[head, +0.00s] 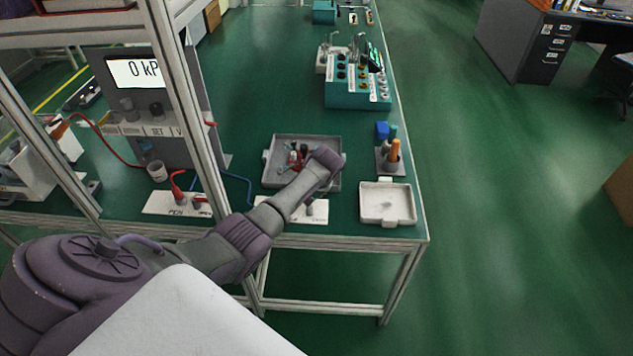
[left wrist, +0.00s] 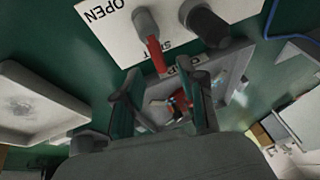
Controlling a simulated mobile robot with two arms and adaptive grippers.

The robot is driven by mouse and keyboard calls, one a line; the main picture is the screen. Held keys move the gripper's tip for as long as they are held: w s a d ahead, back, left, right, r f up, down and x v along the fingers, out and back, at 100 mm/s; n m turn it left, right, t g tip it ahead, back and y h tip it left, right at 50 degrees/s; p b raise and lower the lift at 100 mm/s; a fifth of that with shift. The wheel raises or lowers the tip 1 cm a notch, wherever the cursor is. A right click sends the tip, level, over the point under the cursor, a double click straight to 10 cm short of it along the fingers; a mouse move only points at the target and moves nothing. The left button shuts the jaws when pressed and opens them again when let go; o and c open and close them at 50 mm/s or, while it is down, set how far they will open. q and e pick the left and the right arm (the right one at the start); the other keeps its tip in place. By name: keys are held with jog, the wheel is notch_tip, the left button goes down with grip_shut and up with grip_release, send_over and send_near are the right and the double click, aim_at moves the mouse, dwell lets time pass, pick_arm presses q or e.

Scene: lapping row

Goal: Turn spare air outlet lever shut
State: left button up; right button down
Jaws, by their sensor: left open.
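In the left wrist view, a white plate (left wrist: 118,38) carries the words OPEN and SHUT, upside down in the picture. In the head view my left arm partly hides the plate (head: 318,212). My right gripper is not in view.
A grey tray (head: 273,182) with small parts lies behind the plate, and a white tray (head: 369,212) to its right. An orange-handled tool (head: 395,150) stands in a holder. Another plate with a red lever (head: 177,188) sits left. A frame post (head: 190,110) stands nearby.

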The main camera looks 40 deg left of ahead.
pick_arm(q)
jog(key=v, duration=0.9)
jog(key=shift+r, duration=0.25)
jog(key=shift+s+d, duration=0.1)
jog(key=shift+d, duration=0.05)
jog(key=s+d+f+m+h, duration=0.1)
jog(key=s+d+f+m, duration=0.15)
jog(key=s+d, duration=0.4)
jog(key=s+d+f+m+h, duration=0.1)
jog(key=s+d+f+m, duration=0.2)
jog(key=s, duration=0.6)
jog(key=s+d+r+m+t+h, duration=0.15)
jog(key=s+d, duration=0.25)
jog(key=s, duration=0.5)
jog(key=s+d+r+m+g+h, duration=0.1)
jog(key=s+d+r, duration=0.25)
jog(key=s, duration=0.55)
notch_tip(320, 180, down, 26)
jog(key=b, duration=0.2)
jog(key=s+a+f+g+b, duration=0.1)
jog(key=s+a+f+g, duration=0.1)
jog(key=s+f, duration=1.5)
notch_tip(320, 180, down, 2)
jog(key=shift+s+a+f, duration=0.2)
